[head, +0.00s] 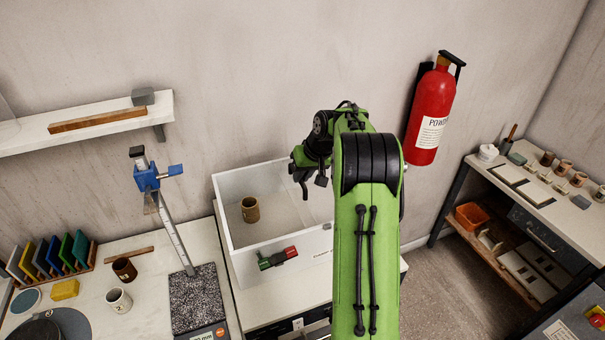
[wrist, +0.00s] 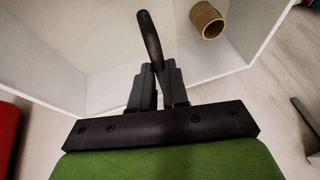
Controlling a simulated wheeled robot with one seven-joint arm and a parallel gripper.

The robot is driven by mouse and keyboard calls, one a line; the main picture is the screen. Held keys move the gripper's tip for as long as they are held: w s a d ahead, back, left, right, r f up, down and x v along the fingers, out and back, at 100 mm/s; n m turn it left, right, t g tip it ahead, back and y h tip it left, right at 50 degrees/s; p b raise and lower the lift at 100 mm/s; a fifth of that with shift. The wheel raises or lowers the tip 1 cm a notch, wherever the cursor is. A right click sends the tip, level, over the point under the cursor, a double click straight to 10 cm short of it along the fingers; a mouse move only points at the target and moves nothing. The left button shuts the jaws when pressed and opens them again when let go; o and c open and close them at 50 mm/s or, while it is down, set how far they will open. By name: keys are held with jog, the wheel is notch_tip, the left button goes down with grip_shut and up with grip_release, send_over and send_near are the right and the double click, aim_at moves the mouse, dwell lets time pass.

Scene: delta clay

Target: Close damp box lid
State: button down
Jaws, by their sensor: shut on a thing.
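The white damp box (head: 223,215) stands on the counter with its top open. A brown cup (head: 250,210) is inside it; the cup also shows at the top right in the wrist view (wrist: 208,20). My gripper (head: 312,186) is over the right part of the box. In the wrist view my gripper (wrist: 158,88) is shut on a dark curved handle (wrist: 149,38), which sticks up from between the fingers. White panels lie around the handle there. I cannot tell which of them belongs to the lid. My arm hides the box's right end in the head view.
A red and green clamp-like thing (head: 278,258) is at the box's front wall. A stand with a blue clamp (head: 147,178) and a speckled plate (head: 197,300) are left of the box. A red extinguisher (head: 432,110) hangs on the wall at right.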

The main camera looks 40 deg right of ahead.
jog(key=w+a+b, duration=0.1)
jog(key=w+a, duration=0.1)
jog(key=a, duration=0.7)
jog(key=w+a+b, duration=0.2)
jog(key=w+a, duration=0.1)
jog(key=a, duration=0.7)
jog(key=shift+a+r, duration=0.1)
jog(key=shift+a, duration=0.05)
jog(key=c, duration=1.1)
grip_release()
jog(key=shift+a, duration=0.15)
jog(key=p+v, duration=0.1)
jog(key=v, duration=1.4)
jog(key=shift+s+r, duration=0.1)
jog(key=shift+r, duration=0.2)
